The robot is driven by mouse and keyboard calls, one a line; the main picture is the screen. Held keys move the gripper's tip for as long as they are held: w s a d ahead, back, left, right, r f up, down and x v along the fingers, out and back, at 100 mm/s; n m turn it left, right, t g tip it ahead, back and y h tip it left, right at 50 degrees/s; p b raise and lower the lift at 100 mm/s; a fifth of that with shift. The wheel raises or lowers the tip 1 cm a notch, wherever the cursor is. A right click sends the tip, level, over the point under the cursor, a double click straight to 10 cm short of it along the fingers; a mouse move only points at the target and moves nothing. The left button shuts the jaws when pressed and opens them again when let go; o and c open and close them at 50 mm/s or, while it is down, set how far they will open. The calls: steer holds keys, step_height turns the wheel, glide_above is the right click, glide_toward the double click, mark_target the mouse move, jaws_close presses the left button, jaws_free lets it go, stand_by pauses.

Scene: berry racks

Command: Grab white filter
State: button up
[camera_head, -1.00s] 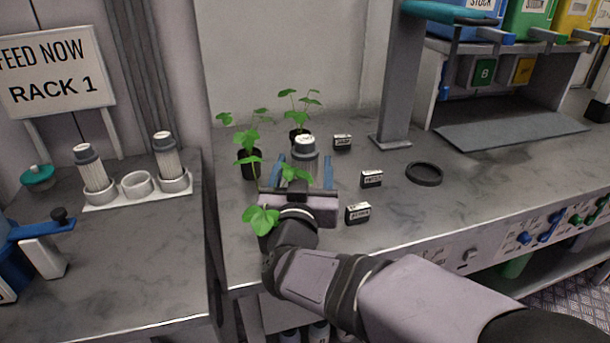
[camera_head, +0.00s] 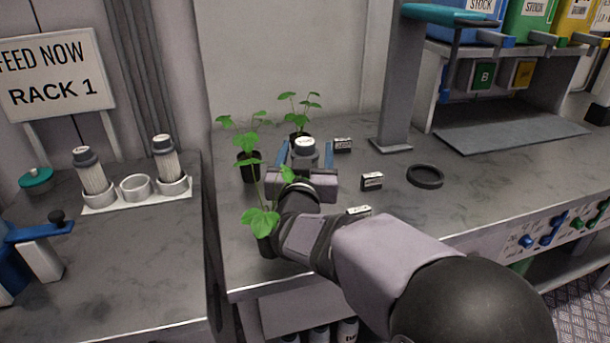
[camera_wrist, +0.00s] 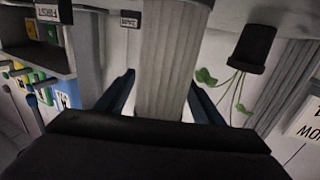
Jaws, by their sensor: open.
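A white ribbed filter with a grey cap (camera_head: 304,147) stands upright on the middle bench. My gripper (camera_head: 305,160) is open and level, with one blue finger on each side of the filter. In the wrist view, the pleated white filter (camera_wrist: 173,62) is between the open blue fingers (camera_wrist: 163,98), with a gap showing at the left finger. The right finger looks nearer to it, and I cannot tell if it touches. The filter's lower part is hidden behind my gripper in the head view.
Potted seedlings (camera_head: 249,165) stand close left of my gripper, one beside my wrist (camera_head: 262,222). Small labelled blocks (camera_head: 372,181) and a black ring (camera_head: 425,175) lie to the right. Two filters (camera_head: 168,165) stand in a white holder with an empty ring (camera_head: 136,187) at left.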

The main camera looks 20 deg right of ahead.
steer(key=c, duration=1.2)
steer(key=shift+r, duration=0.15)
step_height(320, 180, up, 10)
steer(key=p, duration=0.3)
steer(key=shift+p, duration=0.4)
